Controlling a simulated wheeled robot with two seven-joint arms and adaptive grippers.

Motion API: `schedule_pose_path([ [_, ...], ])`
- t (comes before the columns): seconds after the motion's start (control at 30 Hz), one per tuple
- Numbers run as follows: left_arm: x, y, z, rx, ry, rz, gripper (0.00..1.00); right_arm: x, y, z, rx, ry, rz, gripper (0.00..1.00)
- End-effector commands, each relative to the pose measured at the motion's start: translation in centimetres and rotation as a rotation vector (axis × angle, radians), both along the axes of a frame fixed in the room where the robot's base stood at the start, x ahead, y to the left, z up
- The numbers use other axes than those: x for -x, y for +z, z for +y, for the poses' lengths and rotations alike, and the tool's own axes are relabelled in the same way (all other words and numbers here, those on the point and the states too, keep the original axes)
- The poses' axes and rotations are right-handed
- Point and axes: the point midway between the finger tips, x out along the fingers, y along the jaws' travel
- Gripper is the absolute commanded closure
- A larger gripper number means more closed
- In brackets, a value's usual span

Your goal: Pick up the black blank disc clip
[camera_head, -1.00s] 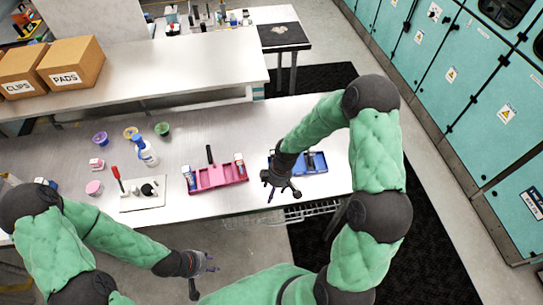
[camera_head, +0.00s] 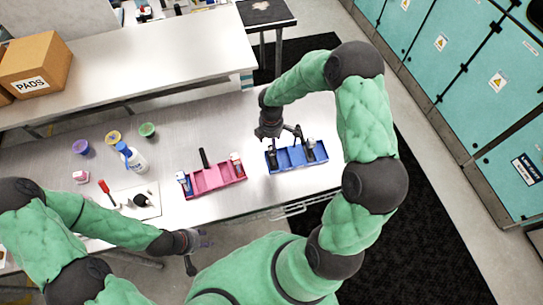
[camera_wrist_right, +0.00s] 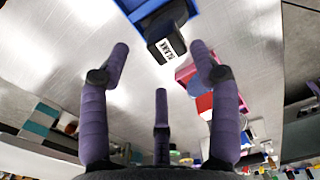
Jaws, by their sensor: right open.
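The black blank disc clip (camera_wrist_right: 165,45) is a dark block with a white label reading BLANK in the right wrist view. It stands at the blue tray (camera_wrist_right: 182,17), ahead of and between my open fingers, apart from them. My right gripper (camera_wrist_right: 165,65) is open and empty. In the head view my right gripper (camera_head: 284,136) hangs over the far left part of the blue tray (camera_head: 293,164), and which dark shape there is the clip I cannot tell. My left gripper (camera_head: 199,252) is open and empty, off the front edge of the table.
A pink tray (camera_head: 212,182) with small boxes and a black upright piece stands left of the blue tray. A white bottle (camera_head: 137,162), coloured cups (camera_head: 147,130) and a white board (camera_head: 143,213) stand further left. The bench (camera_head: 190,139) is clear behind the pink tray.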

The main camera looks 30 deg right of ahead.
Motion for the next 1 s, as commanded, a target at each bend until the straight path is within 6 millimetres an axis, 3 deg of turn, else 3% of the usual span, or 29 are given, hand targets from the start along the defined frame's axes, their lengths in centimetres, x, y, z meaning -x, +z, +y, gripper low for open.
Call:
schedule_pose_path([
  [0.17,0.0,0.2,0.0,0.000,0.000,0.000,0.60,0.3,-1.1,0.0,-0.001,-0.001,0.002,0.37],
  [0.5,0.0,0.7,0.0,0.000,0.000,0.000,0.60,0.8,-5.2,0.1,-0.001,-0.002,0.000,0.37],
  [0.8,0.0,0.6,0.0,0.000,0.000,0.000,0.60,0.8,-5.6,0.1,-0.001,-0.002,-0.001,0.37],
  [1.0,0.0,0.6,0.0,0.000,0.000,0.000,0.60,0.8,-5.5,0.1,-0.001,-0.002,-0.001,0.94],
])
